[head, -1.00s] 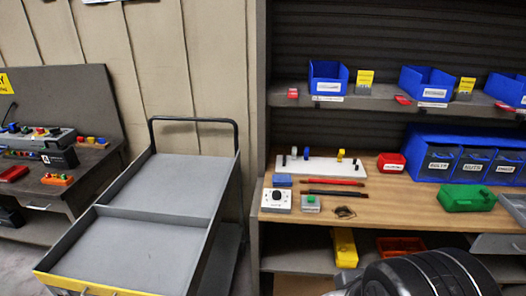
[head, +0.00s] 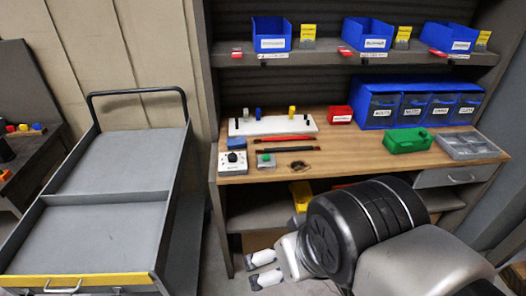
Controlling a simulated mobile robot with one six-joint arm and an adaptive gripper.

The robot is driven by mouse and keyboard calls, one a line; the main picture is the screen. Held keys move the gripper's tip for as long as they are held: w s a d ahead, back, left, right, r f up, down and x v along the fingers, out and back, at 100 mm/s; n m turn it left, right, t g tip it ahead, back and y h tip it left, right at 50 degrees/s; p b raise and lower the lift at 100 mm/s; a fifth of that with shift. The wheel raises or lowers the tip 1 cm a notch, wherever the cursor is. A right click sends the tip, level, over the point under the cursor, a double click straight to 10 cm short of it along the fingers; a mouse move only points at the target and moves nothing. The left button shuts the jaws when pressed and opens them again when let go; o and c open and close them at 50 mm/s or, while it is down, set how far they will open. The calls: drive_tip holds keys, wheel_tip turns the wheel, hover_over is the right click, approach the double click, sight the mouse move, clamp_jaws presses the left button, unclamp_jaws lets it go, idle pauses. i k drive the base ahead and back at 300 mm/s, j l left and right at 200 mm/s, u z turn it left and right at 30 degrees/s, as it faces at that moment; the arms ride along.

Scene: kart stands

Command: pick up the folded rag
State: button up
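A small flat blue item (head: 236,144) lies at the left end of the wooden workbench, just behind a white box with a black knob. It may be the folded rag, but it is too small to tell for sure. My gripper (head: 264,269) is low in front of the bench, below the worktop and well apart from the blue item. Its two pale fingertips point left with a gap between them, and I see nothing held.
The workbench (head: 350,163) carries the knob box (head: 233,162), red and black rods (head: 285,140), a green case (head: 408,141) and blue bins (head: 400,105). A shelf (head: 330,57) runs above. A grey cart (head: 105,190) stands to the left.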

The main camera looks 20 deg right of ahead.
sight(232, 144)
drive_tip(key=i+l, duration=0.1)
drive_tip(key=i, duration=0.15)
drive_tip(key=i+l+u, duration=0.35)
drive_tip(key=i, duration=0.2)
drive_tip(key=i+l+u, duration=0.35)
drive_tip(key=i+u, duration=0.15)
drive_tip(key=u, duration=0.35)
